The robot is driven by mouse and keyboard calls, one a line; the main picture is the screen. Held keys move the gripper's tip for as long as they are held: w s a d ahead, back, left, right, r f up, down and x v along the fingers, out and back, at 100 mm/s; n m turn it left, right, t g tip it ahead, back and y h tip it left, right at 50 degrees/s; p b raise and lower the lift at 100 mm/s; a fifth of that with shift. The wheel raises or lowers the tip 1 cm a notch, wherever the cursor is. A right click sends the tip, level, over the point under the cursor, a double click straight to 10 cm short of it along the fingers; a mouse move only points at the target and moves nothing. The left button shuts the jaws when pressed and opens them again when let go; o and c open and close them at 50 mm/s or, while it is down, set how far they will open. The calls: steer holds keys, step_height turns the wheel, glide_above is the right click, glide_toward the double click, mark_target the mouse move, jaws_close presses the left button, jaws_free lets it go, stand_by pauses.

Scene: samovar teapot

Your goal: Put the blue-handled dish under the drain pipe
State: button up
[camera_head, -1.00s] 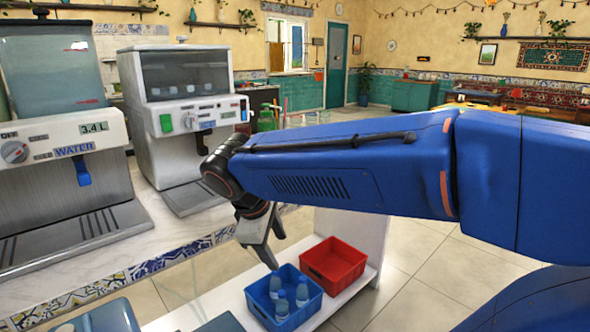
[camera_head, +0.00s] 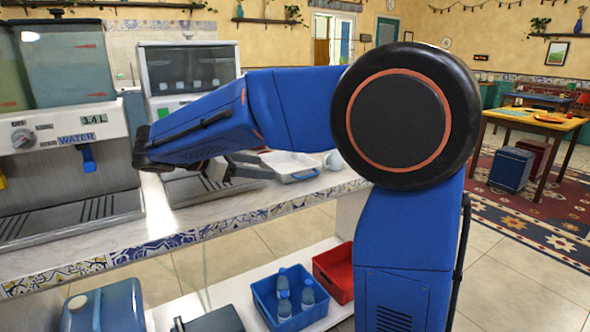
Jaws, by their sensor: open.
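A white dish (camera_head: 287,164) with a blue handle (camera_head: 303,176) at its near right side sits on the counter, right of the second machine. My gripper (camera_head: 266,166) is open beside the dish's left side, with its fingers pointing right toward it. I cannot tell whether the fingers touch the dish. My blue arm crosses the middle of the view and hides part of the counter and the second machine. I cannot make out a drain pipe.
A water machine (camera_head: 70,130) and a second dispenser (camera_head: 188,75) stand on the counter (camera_head: 225,222). Below, a blue crate (camera_head: 268,298) holds several bottles beside a red crate (camera_head: 330,268). A table (camera_head: 538,121) stands at the right.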

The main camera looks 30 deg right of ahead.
glide_toward(303, 184)
steer(key=d+r, duration=0.2)
steer(key=d, duration=0.1)
steer(key=shift+w+d, duration=0.15)
steer(key=shift+d, duration=0.05)
steer(key=shift+x, duration=3.2)
steer(key=shift+w+f, duration=0.1)
steer(key=shift+w, duration=0.1)
steer(key=shift+c, duration=0.6)
jaws_close()
step_height(303, 184, up, 10)
